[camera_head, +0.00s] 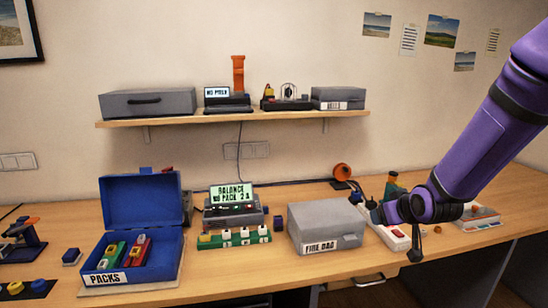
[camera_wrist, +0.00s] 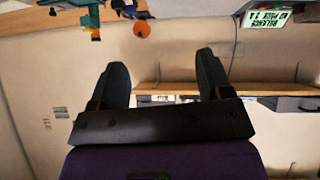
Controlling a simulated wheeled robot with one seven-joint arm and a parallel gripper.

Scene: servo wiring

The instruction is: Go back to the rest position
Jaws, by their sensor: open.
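My gripper (camera_wrist: 161,68) is open and empty in the wrist view, its two dark fingers spread well apart with only wall between them. In the head view my purple arm reaches in from the upper right, and its dark wrist end hangs over the right part of the desk, right of the grey FIRE BAG box (camera_head: 325,228). The fingers are hard to make out there. A white power strip (camera_head: 392,238) lies partly hidden below and behind the wrist.
An open blue PACKS box (camera_head: 140,205) holds red and green packs. A display reading BALANCE (camera_head: 231,194) stands behind a green strip of switches (camera_head: 234,238). The wall shelf (camera_head: 230,116) carries boxes and devices. An orange disc (camera_head: 342,171) stands behind the FIRE BAG box.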

